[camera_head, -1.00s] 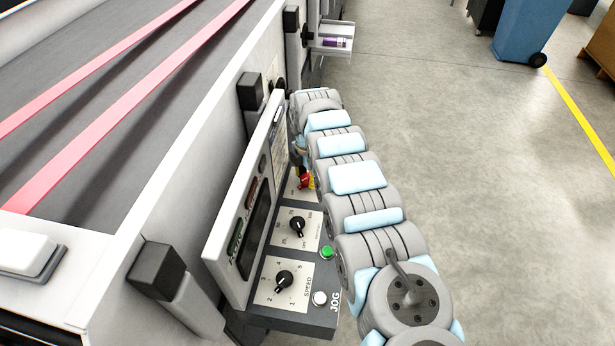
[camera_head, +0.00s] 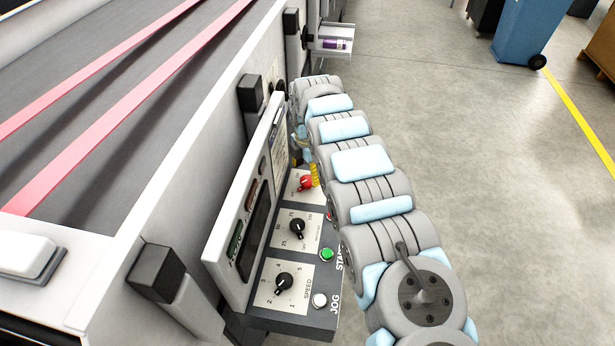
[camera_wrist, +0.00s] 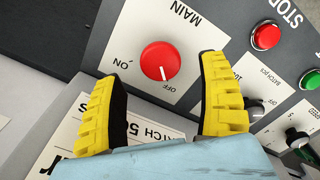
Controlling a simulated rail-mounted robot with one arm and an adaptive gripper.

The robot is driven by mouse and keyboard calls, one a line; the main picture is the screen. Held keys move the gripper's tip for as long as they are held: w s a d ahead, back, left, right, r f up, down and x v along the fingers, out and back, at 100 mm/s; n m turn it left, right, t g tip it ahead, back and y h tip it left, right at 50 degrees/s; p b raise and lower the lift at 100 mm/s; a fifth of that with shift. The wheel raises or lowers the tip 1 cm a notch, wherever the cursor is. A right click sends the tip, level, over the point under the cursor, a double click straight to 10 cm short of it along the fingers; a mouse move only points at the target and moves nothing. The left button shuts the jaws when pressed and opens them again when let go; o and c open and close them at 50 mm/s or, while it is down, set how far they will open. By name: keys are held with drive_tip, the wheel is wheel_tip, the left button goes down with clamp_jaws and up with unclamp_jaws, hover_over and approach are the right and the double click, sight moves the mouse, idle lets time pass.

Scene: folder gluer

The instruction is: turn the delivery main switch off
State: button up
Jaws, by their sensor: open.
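The delivery main switch is a round red knob (camera_wrist: 160,61) on a light plate marked MAIN, ON and OFF. In the wrist view its white pointer mark faces the OFF label at the plate's lower edge, and ON is to the left. It also shows in the head view as a red knob (camera_head: 305,183) at the panel's far end. My gripper (camera_wrist: 158,82) is open, its two yellow fingers on either side of the knob in the picture, with visible gaps and nothing held. In the head view a yellow finger (camera_head: 314,174) shows just beside the knob; the rest is mostly hidden.
A red STOP button (camera_wrist: 266,37) and a green button (camera_wrist: 298,138) sit near the switch. The speed dial (camera_head: 284,282) and white JOG button (camera_head: 320,300) are at the near end. An upright display panel (camera_head: 247,208) borders the controls. Open floor lies right.

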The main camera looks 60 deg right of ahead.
sight(307, 179)
wheel_tip(307, 179, up, 8)
drive_tip(key=shift+r, duration=0.25)
idle(0.6)
